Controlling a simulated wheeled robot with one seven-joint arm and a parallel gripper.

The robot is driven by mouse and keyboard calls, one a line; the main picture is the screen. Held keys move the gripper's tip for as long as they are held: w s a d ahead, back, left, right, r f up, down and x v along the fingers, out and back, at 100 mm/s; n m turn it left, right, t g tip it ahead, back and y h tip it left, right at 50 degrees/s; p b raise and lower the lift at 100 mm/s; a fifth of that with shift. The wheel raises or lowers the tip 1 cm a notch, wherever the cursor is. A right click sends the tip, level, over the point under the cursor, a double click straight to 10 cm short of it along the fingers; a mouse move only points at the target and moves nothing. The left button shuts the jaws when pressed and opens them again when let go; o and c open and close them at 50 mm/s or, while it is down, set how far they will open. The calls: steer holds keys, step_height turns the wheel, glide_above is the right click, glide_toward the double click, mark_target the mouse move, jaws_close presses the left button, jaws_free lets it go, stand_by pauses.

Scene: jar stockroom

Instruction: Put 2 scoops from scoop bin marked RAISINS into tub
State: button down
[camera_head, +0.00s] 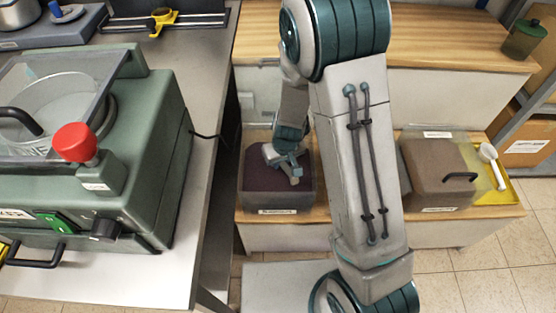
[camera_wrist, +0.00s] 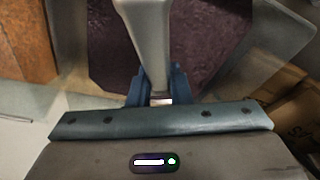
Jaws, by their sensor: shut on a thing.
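A grey open bin (camera_head: 305,195) with dark purple-brown contents (camera_head: 262,165) stands on the wooden shelf. Its front label is too small to read. My gripper (camera_head: 290,165) is over this bin, partly within its outline. In the wrist view my gripper (camera_wrist: 152,92) is shut on the pale grey handle of a scoop (camera_wrist: 148,35), which points away over the dark contents (camera_wrist: 112,50). The scoop's bowl is out of sight, so its load cannot be told. I cannot pick out the tub in either view.
A lidded brown bin (camera_head: 432,165) stands right of my arm, beside a white scoop (camera_head: 488,155) on a yellow tray (camera_head: 505,190). A green machine (camera_head: 150,130) with a red knob fills the left bench. A green-lidded jar (camera_head: 524,38) stands on the upper shelf.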

mark_target(283, 163)
steer(key=shift+s+d+r, duration=0.15)
steer(key=shift+s+r, duration=0.65)
steer(key=shift+r, duration=0.15)
steer(key=shift+d+r, duration=0.15)
steer(key=shift+r, duration=0.2)
steer(key=shift+w+d+p, duration=0.15)
steer(key=shift+w+p, duration=0.2)
steer(key=shift+w+r, duration=0.1)
steer(key=shift+r, duration=0.1)
steer(key=shift+s+a+r+p, duration=0.2)
steer(key=shift+s+r+p, duration=0.15)
steer(key=shift+r, duration=0.35)
steer(key=shift+s+d+r+t+p, duration=0.1)
steer(key=shift+r+t+p, duration=0.25)
steer(key=shift+r, duration=0.55)
steer(key=shift+s+d+r+t+p, duration=0.15)
steer(key=shift+r+p, duration=0.25)
steer(key=shift+r, duration=0.45)
steer(key=shift+w+a, duration=0.1)
